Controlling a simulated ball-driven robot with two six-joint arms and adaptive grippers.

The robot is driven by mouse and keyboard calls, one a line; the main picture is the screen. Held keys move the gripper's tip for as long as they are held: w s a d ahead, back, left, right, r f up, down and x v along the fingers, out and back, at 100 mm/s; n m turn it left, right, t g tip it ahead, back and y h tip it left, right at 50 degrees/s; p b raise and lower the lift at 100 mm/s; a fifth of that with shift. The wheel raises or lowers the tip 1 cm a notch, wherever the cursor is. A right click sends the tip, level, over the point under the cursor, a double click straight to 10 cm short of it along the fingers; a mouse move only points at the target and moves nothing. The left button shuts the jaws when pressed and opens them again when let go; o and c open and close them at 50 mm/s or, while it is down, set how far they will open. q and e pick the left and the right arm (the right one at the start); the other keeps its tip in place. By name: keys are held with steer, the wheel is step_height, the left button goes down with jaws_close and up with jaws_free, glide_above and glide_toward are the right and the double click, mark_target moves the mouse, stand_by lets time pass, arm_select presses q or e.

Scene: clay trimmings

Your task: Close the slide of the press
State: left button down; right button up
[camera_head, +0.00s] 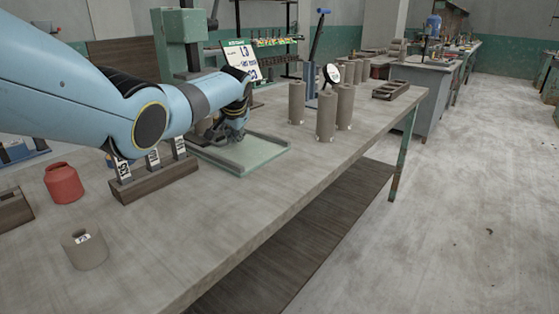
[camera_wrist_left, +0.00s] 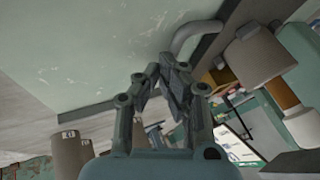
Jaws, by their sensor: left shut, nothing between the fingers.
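The press (camera_head: 183,42) is a green machine standing at the back of the workbench, partly hidden behind my left arm. A pale green, flat tray-like slide (camera_head: 262,158) sticks out in front of it over the bench top. My left gripper (camera_head: 236,136) is over the slide's back part, its fingers shut and empty. In the left wrist view the shut fingers (camera_wrist_left: 160,72) lie beside a wide pale green surface (camera_wrist_left: 85,45), which looks like the slide. A bent grey bar (camera_wrist_left: 188,38), perhaps a handle, is just past the fingertips; I cannot tell whether they touch. My right gripper is out of view.
Several grey-brown cylinders (camera_head: 326,116) stand right of the slide, near a round mirror (camera_head: 332,73). A wooden block with labelled tags (camera_head: 155,180), a red jar (camera_head: 63,183) and a clay-coloured pot (camera_head: 85,247) stand at left. The bench's front middle is clear.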

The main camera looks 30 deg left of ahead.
arm_select(q)
steer(key=a+b, duration=0.2)
steer(key=a, duration=0.1)
steer(key=shift+w+a+f, duration=0.1)
steer(key=shift+a+f, duration=0.05)
steer(key=shift+a, duration=0.15)
steer(key=shift+w+a+r, duration=0.1)
steer(key=shift+a+r, duration=0.1)
steer(key=shift+a, duration=0.1)
